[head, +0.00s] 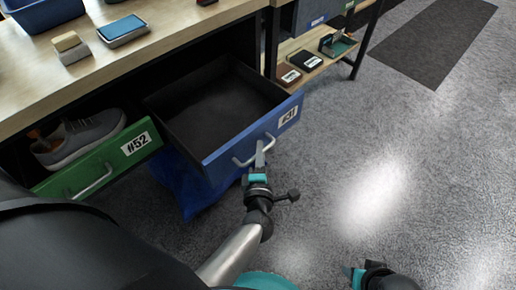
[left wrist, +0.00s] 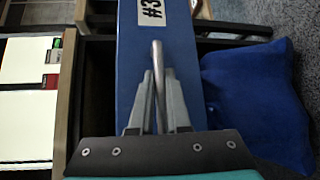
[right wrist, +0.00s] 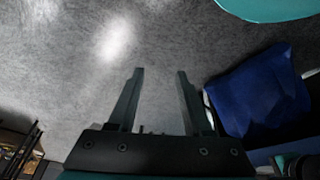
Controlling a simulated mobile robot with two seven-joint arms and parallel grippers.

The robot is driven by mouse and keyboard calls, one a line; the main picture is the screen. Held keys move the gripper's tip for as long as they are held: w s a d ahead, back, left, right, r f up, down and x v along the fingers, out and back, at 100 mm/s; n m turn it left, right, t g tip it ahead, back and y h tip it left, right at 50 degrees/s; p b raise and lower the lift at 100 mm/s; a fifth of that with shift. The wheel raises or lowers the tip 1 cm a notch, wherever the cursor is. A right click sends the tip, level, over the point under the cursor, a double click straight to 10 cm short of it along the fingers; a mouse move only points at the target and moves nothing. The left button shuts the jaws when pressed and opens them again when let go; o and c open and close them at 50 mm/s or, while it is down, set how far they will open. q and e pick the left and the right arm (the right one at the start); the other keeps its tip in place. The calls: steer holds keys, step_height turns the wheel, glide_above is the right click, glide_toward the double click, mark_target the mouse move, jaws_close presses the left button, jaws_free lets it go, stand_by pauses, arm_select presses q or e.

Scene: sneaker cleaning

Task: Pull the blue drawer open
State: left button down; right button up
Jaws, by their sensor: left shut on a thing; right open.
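The blue drawer (head: 225,150), labelled #31, stands pulled out from under the wooden bench in the head view, its dark inside empty. Its metal bar handle (head: 243,160) is on the front. My left gripper (head: 260,155) is shut on this handle; in the left wrist view the handle (left wrist: 158,60) runs between the two fingers. My right gripper (head: 352,272) is low in the head view, apart from the drawer. In the right wrist view its fingers (right wrist: 160,90) are spread and empty above the grey floor.
A green drawer (head: 118,150) labelled #52, holding a grey sneaker (head: 80,137), is left of the blue drawer. A blue bag-like thing (head: 183,188) lies on the floor below. The bench top (head: 160,40) carries several small items.

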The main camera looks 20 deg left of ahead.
arm_select(q)
steer(key=c, duration=0.9)
jaws_free()
steer(key=shift+s+d, duration=0.15)
steer(key=shift+s, duration=0.15)
steer(key=p+v, duration=0.2)
steer(key=v, duration=0.5)
arm_select(e)
steer(key=shift+g, duration=0.3)
steer(key=f, duration=0.1)
steer(key=s+f, duration=0.1)
steer(key=f, duration=0.2)
steer(key=shift+s+d, duration=0.15)
steer(key=shift+s, duration=0.15)
